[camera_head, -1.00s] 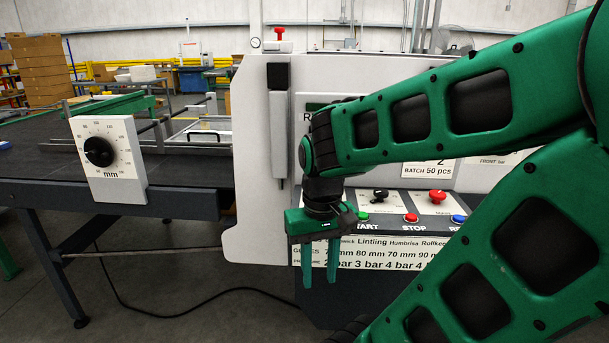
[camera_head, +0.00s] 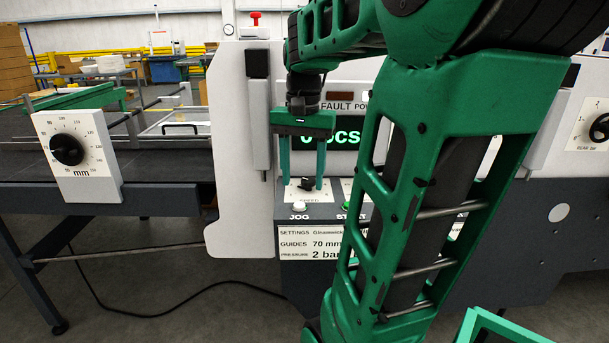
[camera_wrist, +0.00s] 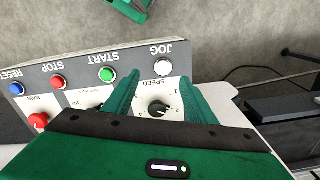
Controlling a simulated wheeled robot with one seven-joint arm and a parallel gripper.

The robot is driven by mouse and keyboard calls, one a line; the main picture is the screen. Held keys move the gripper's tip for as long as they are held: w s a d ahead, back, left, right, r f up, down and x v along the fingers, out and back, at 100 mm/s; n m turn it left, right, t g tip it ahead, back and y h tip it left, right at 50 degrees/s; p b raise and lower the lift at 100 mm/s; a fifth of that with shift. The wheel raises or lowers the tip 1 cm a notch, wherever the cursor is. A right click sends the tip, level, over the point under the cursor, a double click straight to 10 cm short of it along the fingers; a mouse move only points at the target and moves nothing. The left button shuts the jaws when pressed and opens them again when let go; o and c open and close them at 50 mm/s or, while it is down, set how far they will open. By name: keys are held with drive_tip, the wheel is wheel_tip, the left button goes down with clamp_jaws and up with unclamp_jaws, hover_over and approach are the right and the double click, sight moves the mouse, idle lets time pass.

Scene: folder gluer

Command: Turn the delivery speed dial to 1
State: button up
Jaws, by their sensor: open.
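The speed dial is a small black knob (camera_head: 306,184) on a white plate marked SPEED, on the machine's control panel above the white JOG button. In the wrist view the black knob (camera_wrist: 158,109) shows upside down with numbers around it; its exact setting is too small to tell for sure. My gripper (camera_head: 303,186) is open, pointing down, with one finger on each side of the knob. In the wrist view my gripper (camera_wrist: 162,100) also has its fingers apart on either side of the dial. Whether the fingers touch the knob cannot be told.
The JOG button (camera_wrist: 163,67), green START button (camera_wrist: 107,75), red STOP button (camera_wrist: 57,82) and blue RESET button (camera_wrist: 17,89) lie close by. A red main knob (camera_wrist: 38,121) is further along. A mm dial (camera_head: 67,149) stands at left. My arm hides much of the panel.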

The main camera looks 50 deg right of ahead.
sight(308, 179)
drive_tip(key=w+d+r+m, duration=0.4)
drive_tip(key=d+r, duration=0.2)
drive_tip(key=d, duration=0.2)
drive_tip(key=f, duration=1)
drive_tip(key=shift+w+a+f, duration=0.1)
drive_tip(key=shift+w+f, duration=0.1)
drive_tip(key=c, duration=1)
